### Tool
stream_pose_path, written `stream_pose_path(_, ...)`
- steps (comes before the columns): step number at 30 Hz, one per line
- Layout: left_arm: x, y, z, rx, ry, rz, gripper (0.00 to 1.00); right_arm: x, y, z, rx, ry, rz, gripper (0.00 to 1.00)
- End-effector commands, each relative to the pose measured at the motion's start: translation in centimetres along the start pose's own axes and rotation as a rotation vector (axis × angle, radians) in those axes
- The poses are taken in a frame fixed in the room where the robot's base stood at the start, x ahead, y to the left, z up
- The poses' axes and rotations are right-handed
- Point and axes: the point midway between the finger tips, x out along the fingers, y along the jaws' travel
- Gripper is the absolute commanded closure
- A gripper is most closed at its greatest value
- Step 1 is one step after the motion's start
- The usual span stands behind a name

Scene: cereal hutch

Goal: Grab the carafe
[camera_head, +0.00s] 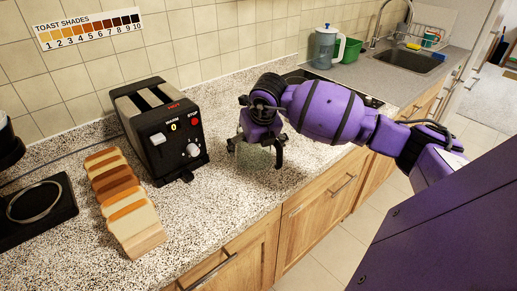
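My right gripper (256,152) hangs over the speckled counter, right of the toaster, fingers pointing down. Its fingers are apart with nothing between them. It is well in front of the jug and not touching it. My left gripper is not in view.
A black toaster (160,128) stands left of my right gripper. Bread slices (120,200) lie in a row beside it. A black appliance (38,213) is at the left edge. A green container (350,50) and sink (408,60) are at the back.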

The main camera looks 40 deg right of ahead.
Motion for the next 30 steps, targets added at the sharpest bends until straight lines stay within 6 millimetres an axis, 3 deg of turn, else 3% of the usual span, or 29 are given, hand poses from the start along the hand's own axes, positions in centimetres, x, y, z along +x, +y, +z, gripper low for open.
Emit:
stream_pose_path(4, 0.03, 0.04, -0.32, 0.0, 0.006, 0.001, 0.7, -0.02, -0.02, -0.01, 0.0, 0.0, 0.0, 0.03)
stream_pose_path(17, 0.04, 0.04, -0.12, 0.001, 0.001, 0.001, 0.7, 0.07, -0.02, -0.12, 0.0, 0.003, -0.001, 0.59)
stream_pose_path(30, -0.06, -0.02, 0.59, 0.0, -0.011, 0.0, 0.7, -0.15, 0.07, -0.13, 0.0, 0.007, 0.001, 0.59)
